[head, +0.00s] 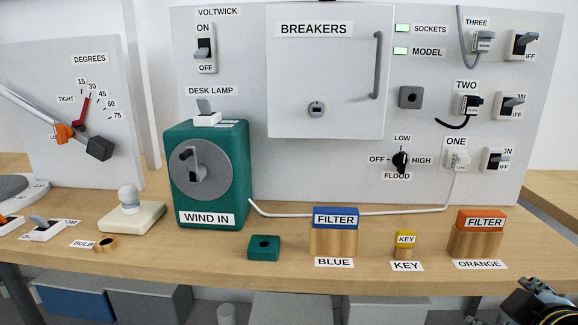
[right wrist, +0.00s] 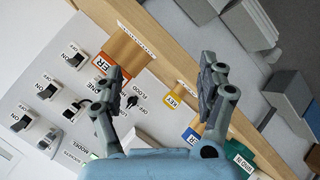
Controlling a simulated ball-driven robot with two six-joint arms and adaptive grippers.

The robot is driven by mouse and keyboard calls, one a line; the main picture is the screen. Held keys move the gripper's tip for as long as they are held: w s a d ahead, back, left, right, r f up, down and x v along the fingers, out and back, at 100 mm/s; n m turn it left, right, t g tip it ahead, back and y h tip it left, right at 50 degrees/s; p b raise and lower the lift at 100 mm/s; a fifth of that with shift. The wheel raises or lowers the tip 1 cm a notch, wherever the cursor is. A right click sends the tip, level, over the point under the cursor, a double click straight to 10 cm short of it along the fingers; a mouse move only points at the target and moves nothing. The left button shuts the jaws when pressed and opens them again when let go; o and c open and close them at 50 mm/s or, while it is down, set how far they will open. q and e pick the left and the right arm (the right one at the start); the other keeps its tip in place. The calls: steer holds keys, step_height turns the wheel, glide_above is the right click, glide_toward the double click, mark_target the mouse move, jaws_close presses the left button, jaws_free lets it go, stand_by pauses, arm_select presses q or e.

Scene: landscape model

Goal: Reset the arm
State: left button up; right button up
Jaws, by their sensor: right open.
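In the head view a grey arm (head: 38,107) comes in from the left edge across the grey DEGREES board (head: 60,160). It slopes down to the right and ends in a dark block (head: 99,148). An orange knob (head: 63,132) sits on the arm near that end. A red pointer (head: 81,112) on the board points up near the 30 mark; the word TIGHT is beside it. My right gripper (right wrist: 160,80) is open and empty in the right wrist view. Part of it shows at the lower right of the head view, far from the arm. My left gripper is out of view.
A green WIND IN box (head: 208,170) with a crank stands mid-left. A bulb on a cream base (head: 130,215) stands before the board. The blue filter (head: 335,232), key (head: 405,243) and orange filter (head: 478,236) stand along the front. A breaker panel (head: 325,100) rises behind.

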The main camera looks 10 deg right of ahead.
steer(key=s+a+f+m+g+y, duration=0.2)
steer(key=s+a+g+y, duration=0.15)
steer(key=s, duration=0.35)
steer(key=s+a+f+m+g+y, duration=0.2)
steer(key=s+a+g, duration=0.1)
steer(key=s+a, duration=0.3)
steer(key=s+d+f+g, duration=0.1)
steer(key=d+f, duration=0.1)
steer(key=f, duration=1.1)
steer(key=s+d+f, duration=0.1)
steer(key=s+f, duration=0.1)
steer(key=f, duration=1.1)
steer(key=s+d+f+g, duration=0.1)
steer(key=s+f, duration=1.5)
steer(key=s, duration=0.2)
steer(key=shift+s+d+h, duration=0.2)
steer(key=shift+s+h, duration=0.05)
steer(key=shift+h, duration=0.1)
